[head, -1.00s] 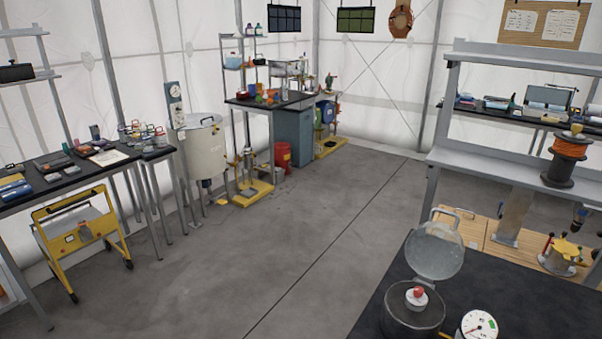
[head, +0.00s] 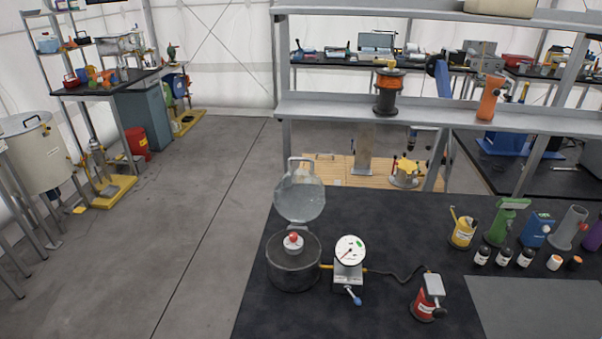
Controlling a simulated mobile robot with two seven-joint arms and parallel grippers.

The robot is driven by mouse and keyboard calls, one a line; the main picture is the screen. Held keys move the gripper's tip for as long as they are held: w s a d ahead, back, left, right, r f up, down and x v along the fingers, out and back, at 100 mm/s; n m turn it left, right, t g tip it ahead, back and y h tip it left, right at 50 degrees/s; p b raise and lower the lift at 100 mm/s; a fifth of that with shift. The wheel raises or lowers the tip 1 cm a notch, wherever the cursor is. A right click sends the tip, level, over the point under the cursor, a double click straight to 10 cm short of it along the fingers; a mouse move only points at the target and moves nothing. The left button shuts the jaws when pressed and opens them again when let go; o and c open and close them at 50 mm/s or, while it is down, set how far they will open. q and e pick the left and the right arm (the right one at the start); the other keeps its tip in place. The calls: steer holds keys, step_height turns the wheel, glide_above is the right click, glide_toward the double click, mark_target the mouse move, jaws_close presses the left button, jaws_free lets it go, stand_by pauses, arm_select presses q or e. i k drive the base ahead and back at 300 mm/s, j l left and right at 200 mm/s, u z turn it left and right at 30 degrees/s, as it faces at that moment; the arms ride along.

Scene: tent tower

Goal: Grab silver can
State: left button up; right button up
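No thing in view is plainly a silver can. A grey metal pot (head: 293,272) stands on the near black table, its round silvery lid (head: 300,197) raised at the back. A small white piece with a red knob (head: 293,241) sits at its mouth. A grey tilted cylinder (head: 572,227) stands at the table's right. Neither of my grippers is in view.
The black table (head: 390,225) also bears a dial gauge (head: 349,252), a red device (head: 426,302), several small bottles (head: 503,257) and a grey panel (head: 540,305). A grey shelf (head: 430,115) rises behind it. The concrete floor (head: 190,210) at left is open.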

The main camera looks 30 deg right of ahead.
mark_target(296, 247)
steer(key=k, duration=0.25)
steer(key=k+j+z, duration=0.1)
steer(key=z, duration=0.8)
steer(key=i+j+z, duration=0.1)
steer(key=j+z, duration=0.95)
steer(key=j, duration=0.9)
